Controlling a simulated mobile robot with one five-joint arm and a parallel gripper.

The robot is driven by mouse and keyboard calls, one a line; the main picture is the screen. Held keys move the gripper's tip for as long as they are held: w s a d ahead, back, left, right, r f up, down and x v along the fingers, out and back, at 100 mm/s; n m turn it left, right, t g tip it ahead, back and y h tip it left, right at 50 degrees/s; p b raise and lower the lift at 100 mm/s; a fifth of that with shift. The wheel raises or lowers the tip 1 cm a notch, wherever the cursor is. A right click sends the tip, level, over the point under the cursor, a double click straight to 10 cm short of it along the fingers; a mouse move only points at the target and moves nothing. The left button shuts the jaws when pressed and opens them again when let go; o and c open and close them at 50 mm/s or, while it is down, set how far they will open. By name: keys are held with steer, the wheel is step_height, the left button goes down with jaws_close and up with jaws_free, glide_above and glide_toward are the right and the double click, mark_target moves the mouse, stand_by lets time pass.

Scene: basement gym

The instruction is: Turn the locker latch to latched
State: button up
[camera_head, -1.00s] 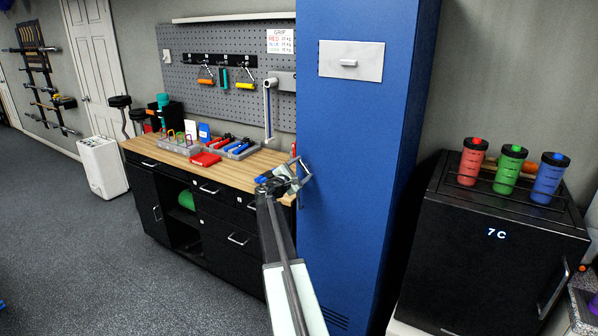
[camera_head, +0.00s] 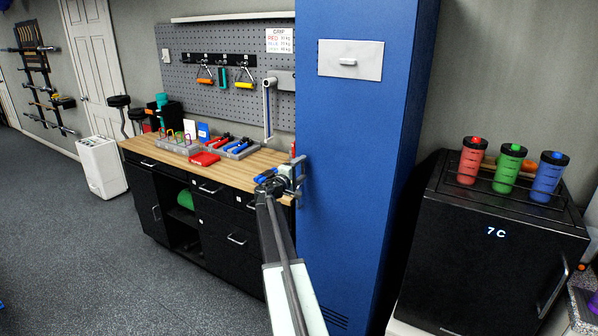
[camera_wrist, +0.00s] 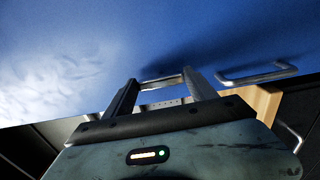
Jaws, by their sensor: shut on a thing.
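The tall blue locker (camera_head: 350,130) stands right of the workbench. My gripper (camera_head: 297,178) is at the locker's left edge, just above bench height, its jaws closed in. In the wrist view, my gripper (camera_wrist: 161,82) has its two fingers on either side of a small bar (camera_wrist: 162,83) against the blue door, which I take to be the latch. A separate metal pull handle (camera_wrist: 258,73) is on the door to the right of the fingers. A small red-tipped part (camera_head: 293,149) shows above my gripper. My gripper hides most of the latch in the head view, so its angle is unclear.
A wooden workbench (camera_head: 150,146) with trays of coloured hand grips is left of the locker. A black cooler (camera_head: 490,260) with red, green and blue bottles is at the right. The floor (camera_head: 90,240) at the left is open.

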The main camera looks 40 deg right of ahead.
steer(key=shift+s+d+m, duration=0.2)
steer(key=shift+s+m, duration=0.05)
steer(key=shift+m, duration=0.05)
steer(key=o, duration=1.4)
steer(key=shift+c, duration=0.2)
steer(key=shift+a, duration=0.1)
steer(key=v, duration=0.7)
steer(key=shift+a, duration=0.35)
steer(key=shift+w+a, duration=0.1)
